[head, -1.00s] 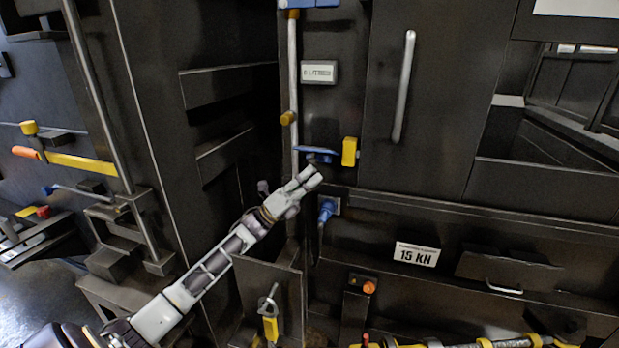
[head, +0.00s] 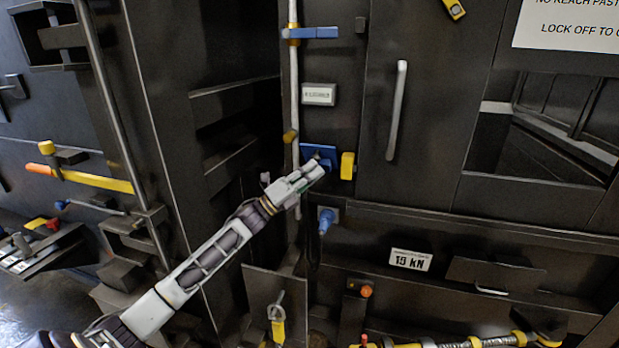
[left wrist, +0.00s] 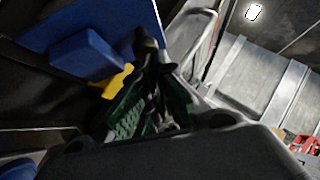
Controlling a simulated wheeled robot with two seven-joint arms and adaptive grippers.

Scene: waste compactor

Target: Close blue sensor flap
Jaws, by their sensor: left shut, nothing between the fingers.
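The blue sensor flap (head: 313,149) is on the dark panel, left of a yellow block (head: 348,166). Its broad blue face shows in the head view, with a darker part near its middle. My left gripper (head: 318,168) is shut and empty, its fingertips at the flap's lower edge and overlapping it; I cannot tell if they touch. In the left wrist view a large blue plate (left wrist: 95,22) with a blue block (left wrist: 85,55) lies just beyond my green-padded fingers (left wrist: 150,100). The fingertips hide part of the flap's lower side. My right gripper is not in view.
A vertical pipe (head: 294,90) with a blue lever (head: 315,33) runs left of the flap. A blue plug (head: 326,218) sits below. A tall door handle (head: 397,110) stands to the right. An open-topped bin (head: 275,290) is under my forearm.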

